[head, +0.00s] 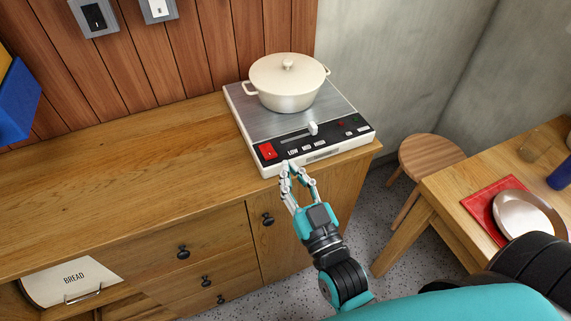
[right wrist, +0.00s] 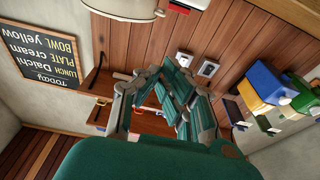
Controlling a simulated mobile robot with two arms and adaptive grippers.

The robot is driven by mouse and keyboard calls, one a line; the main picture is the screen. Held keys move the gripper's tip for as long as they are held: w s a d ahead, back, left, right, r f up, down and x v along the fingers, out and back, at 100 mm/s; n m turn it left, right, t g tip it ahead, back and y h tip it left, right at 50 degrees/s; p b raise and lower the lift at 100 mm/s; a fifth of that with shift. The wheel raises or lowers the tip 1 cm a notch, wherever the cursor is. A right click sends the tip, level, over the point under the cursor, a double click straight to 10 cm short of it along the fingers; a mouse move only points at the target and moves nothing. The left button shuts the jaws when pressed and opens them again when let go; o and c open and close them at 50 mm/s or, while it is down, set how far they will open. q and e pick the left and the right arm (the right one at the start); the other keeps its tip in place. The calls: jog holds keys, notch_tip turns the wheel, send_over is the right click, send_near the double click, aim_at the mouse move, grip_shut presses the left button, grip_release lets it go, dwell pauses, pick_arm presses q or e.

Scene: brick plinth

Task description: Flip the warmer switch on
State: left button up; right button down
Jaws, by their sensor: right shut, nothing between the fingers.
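The warmer (head: 238,103) is a flat white appliance with a metal top and a black front panel, on the wooden counter in the head view. Its red switch (head: 267,151) is at the left end of the panel; I cannot tell which way its rocker is tipped. My right gripper (head: 289,168) is shut and empty, with its fingertips at the warmer's front edge, just below and right of the switch. I cannot tell whether they touch the warmer. The gripper (right wrist: 160,82) also fills the middle of the right wrist view. My left gripper is not in view.
A cream lidded pot (head: 287,85) stands on the warmer. A white slider knob (head: 313,128) sits on the panel. Two wall switches (head: 94,17) are above the counter. The counter (head: 120,150) left of the warmer is clear. A stool (head: 430,158) and table (head: 450,205) are at right.

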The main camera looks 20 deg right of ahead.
notch_tip(320, 180, up, 2)
jog(key=p, duration=0.2)
send_over(276, 164)
jog(key=shift+w, duration=0.3)
notch_tip(276, 164, down, 3)
jog(key=shift+s, duration=0.15)
jog(key=shift+s+f, duration=0.2)
jog(key=shift+f, duration=0.45)
jog(key=shift+b, duration=0.3)
